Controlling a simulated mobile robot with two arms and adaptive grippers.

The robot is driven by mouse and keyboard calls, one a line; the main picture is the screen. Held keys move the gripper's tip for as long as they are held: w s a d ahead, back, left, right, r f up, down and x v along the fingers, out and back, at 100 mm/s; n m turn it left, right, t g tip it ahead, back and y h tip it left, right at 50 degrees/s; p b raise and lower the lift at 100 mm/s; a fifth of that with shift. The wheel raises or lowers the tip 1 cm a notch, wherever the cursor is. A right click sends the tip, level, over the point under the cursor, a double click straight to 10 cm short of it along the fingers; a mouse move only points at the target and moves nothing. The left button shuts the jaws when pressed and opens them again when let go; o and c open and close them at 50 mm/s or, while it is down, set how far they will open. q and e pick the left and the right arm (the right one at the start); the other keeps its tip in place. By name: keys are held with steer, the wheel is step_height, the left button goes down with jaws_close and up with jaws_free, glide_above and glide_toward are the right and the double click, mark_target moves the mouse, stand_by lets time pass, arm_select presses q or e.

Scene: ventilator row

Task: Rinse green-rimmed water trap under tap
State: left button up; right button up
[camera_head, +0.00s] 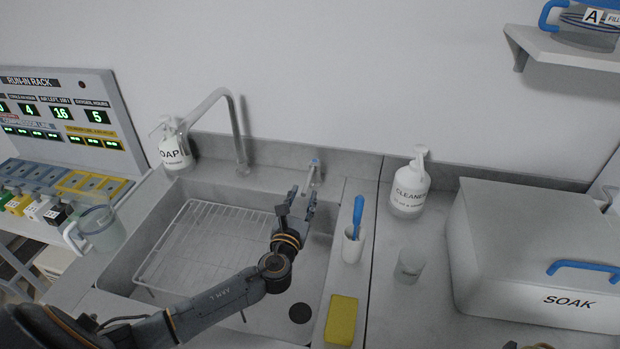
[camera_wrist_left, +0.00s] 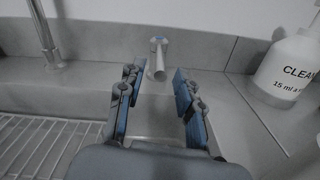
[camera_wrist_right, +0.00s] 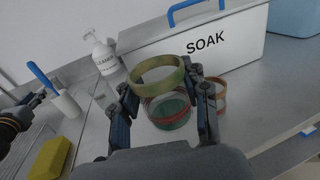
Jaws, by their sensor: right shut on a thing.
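The green-rimmed water trap (camera_wrist_right: 160,90) is a clear cup with an olive-green rim, seen close up in the right wrist view. My right gripper (camera_wrist_right: 165,96) is shut on it and holds it over the counter right of the sink. In the head view only a sliver of that gripper seems to show at the bottom edge. The small tap (camera_head: 313,176) stands at the sink's back edge; it also shows in the left wrist view (camera_wrist_left: 158,58). My left gripper (camera_head: 300,200) is open and empty, its fingers just in front of the tap. No water stream is visible.
The sink (camera_head: 270,318) holds a wire rack (camera_head: 195,245). A brush cup (camera_head: 352,246), yellow sponge (camera_head: 341,320), clear beaker (camera_head: 409,266), cleaner bottle (camera_head: 408,190) and SOAK box (camera_head: 540,245) stand to its right. An orange-rimmed trap (camera_wrist_right: 221,92) is behind the held one.

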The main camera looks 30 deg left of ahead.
arm_select(q)
glide_toward(314, 166)
steer(key=x, duration=0.4)
steer(key=shift+w+a+f, duration=0.1)
steer(key=shift+w+a, duration=0.05)
steer(key=shift+w, duration=0.15)
jaws_close()
